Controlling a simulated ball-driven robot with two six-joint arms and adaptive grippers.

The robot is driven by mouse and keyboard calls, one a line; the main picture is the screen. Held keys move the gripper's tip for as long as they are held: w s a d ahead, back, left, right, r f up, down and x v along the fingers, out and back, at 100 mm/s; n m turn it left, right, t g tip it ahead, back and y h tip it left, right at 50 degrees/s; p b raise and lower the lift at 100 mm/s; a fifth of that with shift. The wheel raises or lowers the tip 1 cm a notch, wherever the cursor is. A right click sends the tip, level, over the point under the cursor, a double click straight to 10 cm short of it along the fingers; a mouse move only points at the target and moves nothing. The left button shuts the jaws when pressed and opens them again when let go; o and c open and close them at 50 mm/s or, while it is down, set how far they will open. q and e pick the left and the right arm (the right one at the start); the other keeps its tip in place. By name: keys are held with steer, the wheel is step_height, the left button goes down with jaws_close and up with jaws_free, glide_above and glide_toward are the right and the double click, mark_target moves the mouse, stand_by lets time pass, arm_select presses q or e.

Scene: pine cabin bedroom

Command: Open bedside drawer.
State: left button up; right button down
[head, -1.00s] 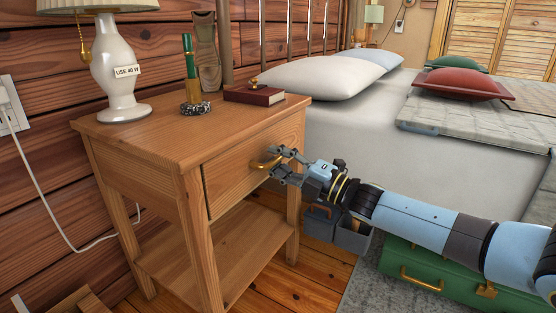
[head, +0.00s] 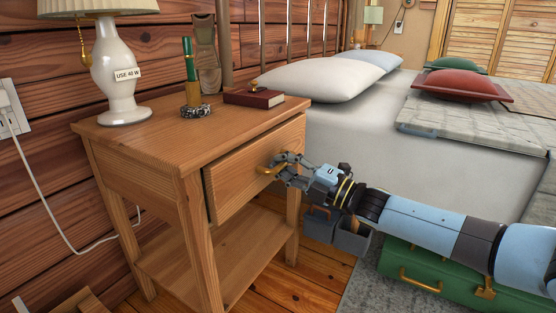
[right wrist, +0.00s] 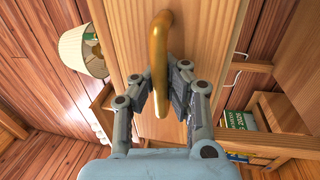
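The wooden bedside table (head: 150,133) stands against the log wall. Its drawer (head: 232,172) is pulled out a little, with a dark gap along its top and left side. The brass drawer handle (head: 270,171) is on the drawer front. My right gripper (head: 281,168) is shut on the handle. In the right wrist view the handle (right wrist: 160,50) runs between the two fingers of my right gripper (right wrist: 161,85), with the fingertips close against it. What is inside the drawer is hidden. My left gripper is not in view.
On the tabletop stand a white lamp (head: 121,80), a green pen in a holder (head: 193,85) and a red book (head: 253,97). The bed (head: 390,150) is to the right. A green case (head: 440,275) lies below my right arm. A grey caddy (head: 350,242) stands beside the table.

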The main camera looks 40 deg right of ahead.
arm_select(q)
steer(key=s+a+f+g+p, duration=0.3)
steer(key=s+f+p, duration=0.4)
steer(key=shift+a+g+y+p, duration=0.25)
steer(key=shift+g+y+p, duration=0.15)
arm_select(e)
steer(key=r+v, duration=0.2)
steer(key=v, duration=0.9)
steer(key=r+v, duration=0.2)
steer(key=v, duration=0.8)
steer(key=shift+v, duration=0.8)
steer(key=c, duration=2)
jaws_free()
steer(key=o, duration=0.7)
steer(key=shift+w+r, duration=0.1)
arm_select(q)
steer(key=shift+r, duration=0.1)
arm_select(e)
steer(key=v, duration=1.2)
